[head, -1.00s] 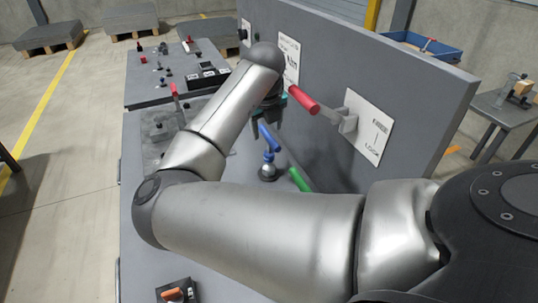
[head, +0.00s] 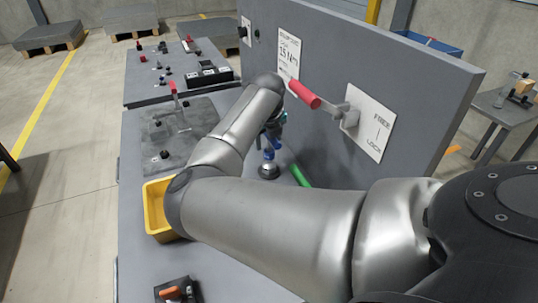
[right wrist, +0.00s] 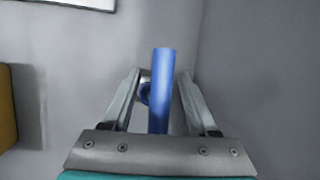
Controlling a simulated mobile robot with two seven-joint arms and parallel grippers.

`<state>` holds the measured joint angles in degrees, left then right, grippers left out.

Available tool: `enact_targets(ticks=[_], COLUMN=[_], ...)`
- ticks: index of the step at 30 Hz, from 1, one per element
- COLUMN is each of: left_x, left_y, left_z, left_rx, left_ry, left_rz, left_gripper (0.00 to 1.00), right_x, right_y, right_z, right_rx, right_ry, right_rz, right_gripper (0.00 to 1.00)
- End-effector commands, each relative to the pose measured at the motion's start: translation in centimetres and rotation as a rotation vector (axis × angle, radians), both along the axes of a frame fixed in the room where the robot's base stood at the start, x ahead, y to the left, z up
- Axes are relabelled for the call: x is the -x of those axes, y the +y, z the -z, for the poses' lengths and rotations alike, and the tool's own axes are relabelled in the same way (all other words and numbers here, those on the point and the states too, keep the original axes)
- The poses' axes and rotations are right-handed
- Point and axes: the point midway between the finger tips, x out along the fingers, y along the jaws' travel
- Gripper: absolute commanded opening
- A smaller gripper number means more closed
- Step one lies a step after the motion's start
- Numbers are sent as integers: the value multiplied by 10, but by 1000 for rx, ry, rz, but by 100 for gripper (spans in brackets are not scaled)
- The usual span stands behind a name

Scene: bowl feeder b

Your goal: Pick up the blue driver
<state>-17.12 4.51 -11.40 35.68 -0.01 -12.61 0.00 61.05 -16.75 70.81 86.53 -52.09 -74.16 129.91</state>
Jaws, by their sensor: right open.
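In the right wrist view the blue handle (right wrist: 162,82) lies between the two open fingers, with a visible gap to the right finger. I cannot tell whether the left finger touches it. My left gripper is not in view.
The grey panel (head: 340,85) carries a red-handled lever (head: 304,94) just above my right gripper. A green handle (head: 300,176) lies right of the driver. A yellow bin (head: 153,208) sits under my elbow. A grey plate (head: 200,112) with a red-handled lever lies behind.

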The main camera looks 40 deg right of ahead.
Motion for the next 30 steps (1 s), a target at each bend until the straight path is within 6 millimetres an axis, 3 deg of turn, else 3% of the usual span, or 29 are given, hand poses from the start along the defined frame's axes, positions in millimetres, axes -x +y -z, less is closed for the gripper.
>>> enact_targets(ticks=[2,17,30], left_x=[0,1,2], left_y=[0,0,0], left_z=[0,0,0], left_rx=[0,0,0], left_ry=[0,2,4], left_rz=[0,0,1], left_gripper=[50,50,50], right_x=[0,0,0], right_y=[0,0,0], right_z=[0,-1,-1], right_rx=[0,0,0], right_ry=[0,0,-1], right_rz=[0,0,0], right_gripper=[56,0,0])
